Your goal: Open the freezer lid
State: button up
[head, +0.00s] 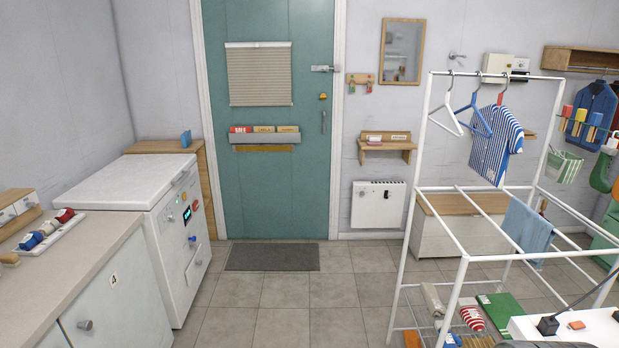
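A white chest freezer (165,245) stands at the left against the wall, beyond the counter. Its flat white lid (125,181) looks shut on top. The freezer's front faces right and carries a small display, a blue knob and a red round mark. My gripper is not in view.
A counter (95,245) with a tray of red and blue items fills the near left. A white drying rack (462,230) with hung clothes stands at the right. The tiled floor (285,290) between is clear. A dark mat (272,257) lies before the teal door (268,190).

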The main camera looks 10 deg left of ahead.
aim_at(132, 182)
jog(key=u, duration=0.2)
jog(key=i, duration=1.45)
jog(key=u, duration=0.55)
jog(key=i, duration=0.75)
jog(key=u, duration=0.65)
jog(key=i, duration=0.8)
jog(key=u, duration=0.8)
jog(key=i, duration=0.9)
jog(key=u, duration=0.4)
